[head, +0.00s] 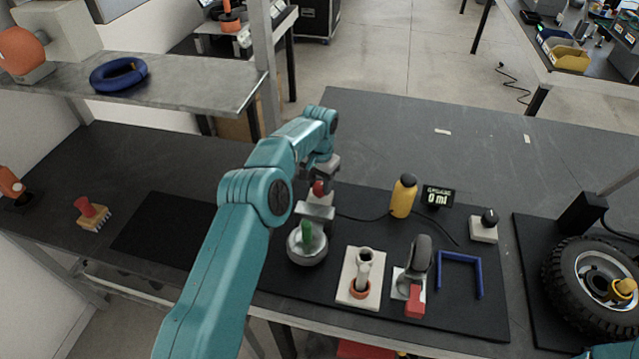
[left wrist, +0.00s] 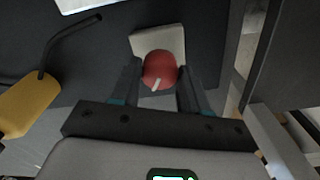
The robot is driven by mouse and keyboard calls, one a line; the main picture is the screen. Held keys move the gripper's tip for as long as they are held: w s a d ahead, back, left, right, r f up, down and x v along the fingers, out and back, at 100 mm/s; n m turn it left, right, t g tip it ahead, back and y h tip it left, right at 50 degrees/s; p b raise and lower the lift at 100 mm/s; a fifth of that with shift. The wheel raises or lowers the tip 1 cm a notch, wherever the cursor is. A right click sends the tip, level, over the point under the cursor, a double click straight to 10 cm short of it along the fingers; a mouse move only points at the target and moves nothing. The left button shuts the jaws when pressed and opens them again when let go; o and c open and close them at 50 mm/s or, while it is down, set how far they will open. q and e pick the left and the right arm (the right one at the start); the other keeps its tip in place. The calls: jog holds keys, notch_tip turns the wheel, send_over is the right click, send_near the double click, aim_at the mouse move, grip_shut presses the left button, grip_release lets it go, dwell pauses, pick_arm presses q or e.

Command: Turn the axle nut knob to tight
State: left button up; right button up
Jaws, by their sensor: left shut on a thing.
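A round red knob (head: 319,187) with a pale base shows behind my left forearm in the head view, partly covered by my left gripper (head: 323,178). In the left wrist view the red knob (left wrist: 159,66) sits between the two dark fingers of my left gripper (left wrist: 157,88), which is shut on it. A short pale pointer line on the knob slants toward the lower left of that picture. No readable label shows beside the knob. My right gripper is not in view.
A grease display (head: 438,196) reads 0 ml beside a yellow bottle (head: 403,196). A black knob on a pale base (head: 484,230), a blue bracket (head: 459,256) and a round metal pot (head: 307,249) stand nearby. A tyred wheel (head: 560,275) lies at the right.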

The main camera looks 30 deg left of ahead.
pick_arm(q)
jog(key=m, duration=0.4)
jog(key=shift+f+m, duration=0.1)
jog(key=shift+m, duration=0.3)
jog(key=m, duration=0.4)
jog(key=shift+d, duration=0.1)
jog(key=m, duration=0.5)
jog(key=shift+d+f+m, duration=0.1)
jog(key=shift+m, duration=0.9)
jog(key=shift+d+f+m, duration=0.1)
jog(key=shift+m, duration=0.9)
